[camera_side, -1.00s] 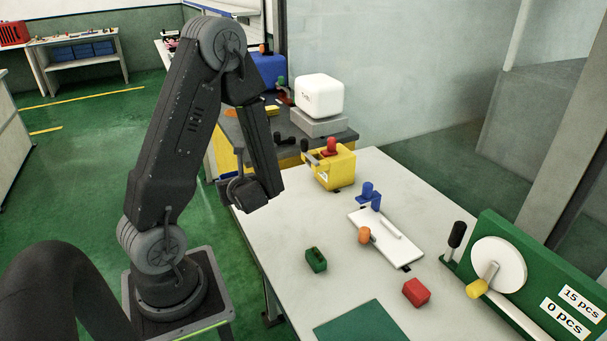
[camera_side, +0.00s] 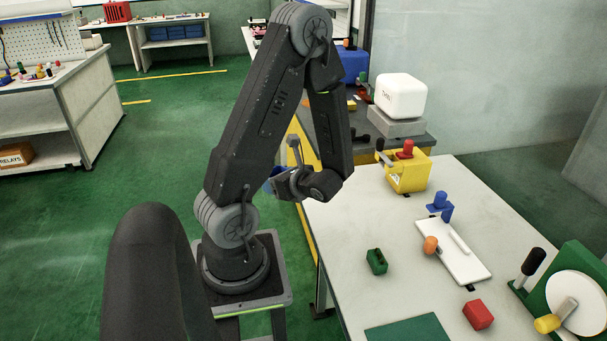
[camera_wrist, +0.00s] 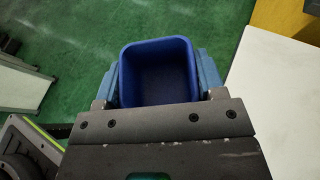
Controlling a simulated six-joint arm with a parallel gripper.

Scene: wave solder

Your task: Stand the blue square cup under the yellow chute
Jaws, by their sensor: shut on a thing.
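The blue square cup (camera_wrist: 158,62) fills the middle of the wrist view, its open top facing the camera and its inside looking empty. My gripper (camera_wrist: 160,82) is shut on it, with a blue-grey finger against the left and right walls. In the side view a little blue of the cup (camera_side: 277,172) shows beside my gripper, mostly hidden by the wrist. It is over the green floor, left of the white table. Yellow also shows in the wrist view's top right (camera_wrist: 281,14).
The white table (camera_side: 340,225) carries a yellow box (camera_side: 407,174) with a red knob, a white plate (camera_side: 462,262), a green block (camera_side: 376,262) and a red block (camera_side: 478,314). A dark bench with a white unit (camera_side: 401,95) stands behind. The floor left of my arm is open.

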